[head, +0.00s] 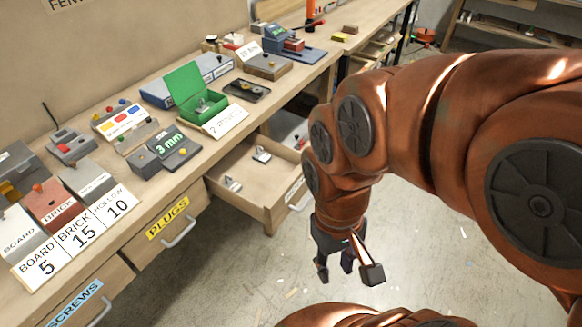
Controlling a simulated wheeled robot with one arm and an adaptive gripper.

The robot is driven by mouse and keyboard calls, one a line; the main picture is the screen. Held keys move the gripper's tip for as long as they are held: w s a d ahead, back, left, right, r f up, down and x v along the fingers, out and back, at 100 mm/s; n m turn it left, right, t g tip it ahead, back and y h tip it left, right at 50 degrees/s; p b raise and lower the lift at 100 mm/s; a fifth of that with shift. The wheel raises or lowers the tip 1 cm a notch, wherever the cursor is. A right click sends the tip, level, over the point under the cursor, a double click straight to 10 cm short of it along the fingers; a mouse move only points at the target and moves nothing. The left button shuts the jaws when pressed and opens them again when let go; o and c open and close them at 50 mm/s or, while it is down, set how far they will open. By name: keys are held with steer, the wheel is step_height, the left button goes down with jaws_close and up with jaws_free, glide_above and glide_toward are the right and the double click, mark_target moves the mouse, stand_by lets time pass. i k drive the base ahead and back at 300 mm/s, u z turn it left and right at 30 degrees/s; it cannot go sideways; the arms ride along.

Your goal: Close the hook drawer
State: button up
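An open wooden drawer (238,162) sticks out from under the workbench, right of the drawer labelled PLUGS. Two small metal hook-like pieces (261,155) (232,184) lie in it. Its front carries a white label (293,190), mostly hidden by my arm, so I cannot read it. A bit of its handle (300,203) shows beside the arm. My gripper (347,272) hangs over the floor in front of and right of the drawer front, pointing down. Its fingers are spread, empty, and apart from the drawer.
The PLUGS drawer (168,228) and SCREWS drawer (82,302) are shut, with handles sticking out. Another open compartment (290,128) with items lies beyond, partly behind my arm. The bench top holds a green box (190,92) and several blocks. The floor (240,270) in front is mostly clear.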

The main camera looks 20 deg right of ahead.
mark_target(270, 192)
steer(key=z, duration=0.15)
steer(key=i, duration=0.5)
steer(key=z, duration=0.2)
steer(key=k, duration=0.5)
steer(key=u, duration=1.65)
steer(key=i, duration=0.8)
steer(key=z, duration=1.8)
